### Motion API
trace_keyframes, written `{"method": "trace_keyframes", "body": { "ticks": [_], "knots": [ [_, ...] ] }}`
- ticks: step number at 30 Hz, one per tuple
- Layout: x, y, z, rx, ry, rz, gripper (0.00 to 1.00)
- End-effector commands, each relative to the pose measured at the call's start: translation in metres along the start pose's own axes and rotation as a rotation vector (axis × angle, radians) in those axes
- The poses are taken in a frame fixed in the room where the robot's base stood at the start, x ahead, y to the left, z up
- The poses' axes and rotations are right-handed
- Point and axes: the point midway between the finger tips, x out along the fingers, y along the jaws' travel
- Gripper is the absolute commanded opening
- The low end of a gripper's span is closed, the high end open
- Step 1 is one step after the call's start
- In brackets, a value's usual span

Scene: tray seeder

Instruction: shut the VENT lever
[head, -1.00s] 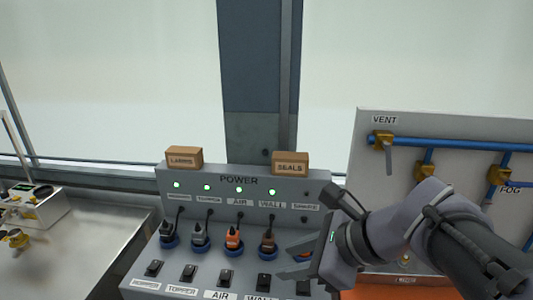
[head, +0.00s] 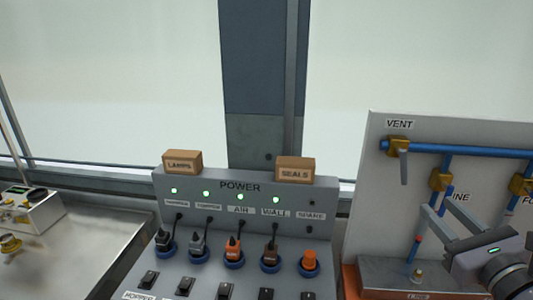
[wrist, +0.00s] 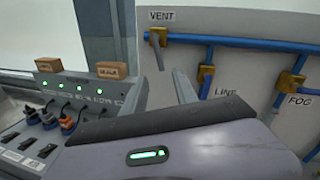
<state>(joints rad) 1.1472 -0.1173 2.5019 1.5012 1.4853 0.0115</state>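The VENT valve (head: 397,146) is a brass body on the blue pipe under the VENT label (head: 399,124), high on the grey panel at right. Its grey lever (head: 403,166) hangs down, across the horizontal pipe. In the wrist view the valve (wrist: 157,37) and lever (wrist: 160,58) show at upper middle. My gripper (head: 431,208) is below and right of the lever in the head view, apart from it. Its fingers look spread, with nothing seen between them. In the wrist view a finger (wrist: 183,88) points up toward the panel, just right of and below the lever.
Other brass valves, LINE (head: 441,180) and FOG (head: 519,184), sit lower on the panel. The POWER box (head: 340,190) stands at left with several plugs and switches, and LAMPS (head: 182,162) and SEALS (head: 295,170) boxes on top. A metal table (head: 90,240) is at far left.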

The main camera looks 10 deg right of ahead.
Motion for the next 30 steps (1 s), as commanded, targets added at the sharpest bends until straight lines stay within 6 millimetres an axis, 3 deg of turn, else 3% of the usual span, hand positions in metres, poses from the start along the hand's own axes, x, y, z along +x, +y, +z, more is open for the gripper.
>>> {"method": "trace_keyframes", "body": {
  "ticks": [9,15,21,29,30],
  "knots": [
    [0.08,0.003,-0.002,0.0,-0.001,0.008,0.35],
    [0.12,0.003,-0.002,0.0,0.0,0.006,0.35],
    [0.138,0.002,-0.001,0.0,0.001,0.004,0.35],
    [0.139,0.001,0.0,0.0,0.001,0.003,0.35],
    [0.139,0.001,0.0,0.0,0.001,0.003,0.27]
  ]
}}
